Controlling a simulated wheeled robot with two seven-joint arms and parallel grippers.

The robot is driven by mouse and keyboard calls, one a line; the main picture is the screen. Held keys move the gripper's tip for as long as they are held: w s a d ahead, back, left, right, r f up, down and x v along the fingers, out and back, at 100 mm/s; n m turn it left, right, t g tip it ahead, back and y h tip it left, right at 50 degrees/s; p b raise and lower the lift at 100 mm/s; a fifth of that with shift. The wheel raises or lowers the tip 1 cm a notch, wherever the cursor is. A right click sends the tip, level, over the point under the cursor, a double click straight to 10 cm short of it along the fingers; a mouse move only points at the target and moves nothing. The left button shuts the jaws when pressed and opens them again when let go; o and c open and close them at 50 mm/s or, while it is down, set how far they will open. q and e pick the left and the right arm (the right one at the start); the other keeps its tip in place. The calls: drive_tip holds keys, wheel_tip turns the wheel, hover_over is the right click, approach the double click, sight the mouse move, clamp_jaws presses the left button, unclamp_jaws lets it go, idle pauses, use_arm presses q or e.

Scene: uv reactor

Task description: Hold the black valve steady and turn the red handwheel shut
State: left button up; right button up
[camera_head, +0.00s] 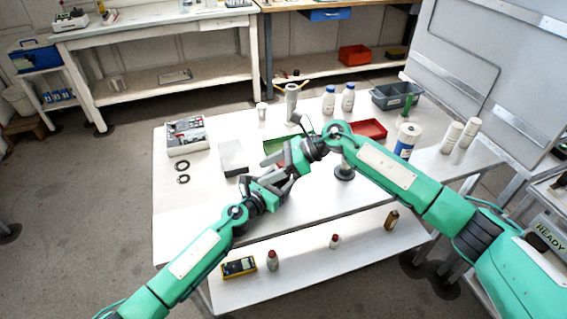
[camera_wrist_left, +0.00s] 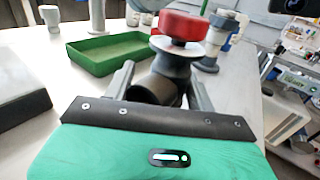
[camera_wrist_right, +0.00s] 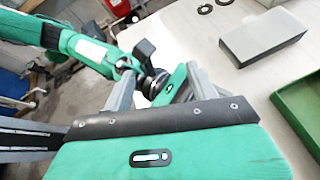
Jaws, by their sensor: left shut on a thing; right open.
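The black valve (camera_wrist_left: 158,86) stands between the fingers of my left gripper (camera_wrist_left: 160,92) in the left wrist view, and that gripper is shut on it. The red handwheel (camera_wrist_left: 185,26) sits above the valve, over a pale round disc. In the head view my left gripper (camera_head: 284,182) is at the middle of the table, with the valve and handwheel mostly hidden by the grippers. My right gripper (camera_head: 281,160) is open, close above and beside the left one. In the right wrist view its fingers (camera_wrist_right: 158,88) stand apart, with parts of my left arm seen beyond them; the handwheel is not seen there.
A green tray (camera_wrist_left: 110,52) lies close behind the valve. A grey box (camera_head: 232,157) stands to the left, a red tray (camera_head: 370,130) and white bottles (camera_head: 348,97) behind. A blue-labelled canister (camera_head: 406,140) stands right. The table's front left (camera_head: 190,215) is clear.

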sight(283, 161)
drive_tip(key=d+f+m+t+y, duration=0.2)
drive_tip(key=d+m+t, duration=0.1)
drive_tip(key=d+t, duration=0.3)
drive_tip(key=d+f+m+t+y, duration=0.15)
drive_tip(key=d+t, duration=0.25)
drive_tip(key=d, duration=0.4)
drive_tip(key=shift+m, duration=0.25)
drive_tip(key=x, duration=1.2)
drive_tip(key=shift+w+d, duration=0.1)
drive_tip(key=shift+w, duration=0.15)
drive_tip(key=c, duration=1)
drive_tip(key=shift+f, duration=0.1)
